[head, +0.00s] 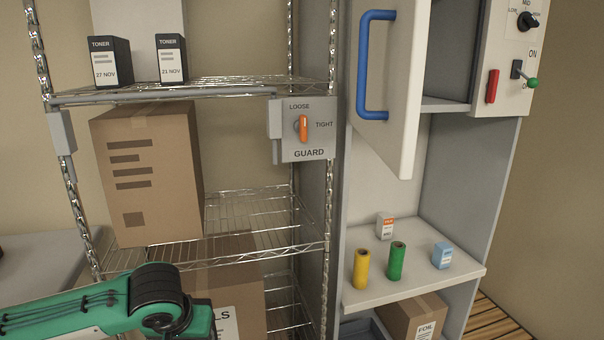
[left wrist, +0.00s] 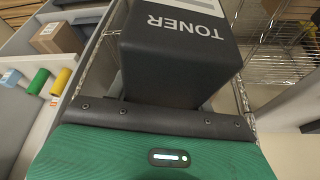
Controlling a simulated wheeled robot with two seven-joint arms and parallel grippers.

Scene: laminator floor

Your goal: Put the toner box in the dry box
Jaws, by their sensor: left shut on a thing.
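A black toner box (left wrist: 180,55) with white TONER lettering is held at my left gripper (left wrist: 165,112), which is shut on it in the left wrist view. In the head view my left arm comes in at the lower left, and its gripper and the held box are out of frame. Two more toner boxes stand on the top wire shelf: one marked 27 NOV (head: 109,62) and one marked 21 NOV (head: 171,58). A grey cabinet at the right, possibly the dry box, has an open white door (head: 398,80) with a blue handle. My right gripper is not in view.
The wire rack (head: 270,205) holds a large carton (head: 150,175) and a guard switch box (head: 308,130). A yellow roll (head: 361,270), a green roll (head: 397,262) and small boxes stand on the white shelf (head: 430,280). A foil carton (head: 412,315) sits below. The open door juts forward.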

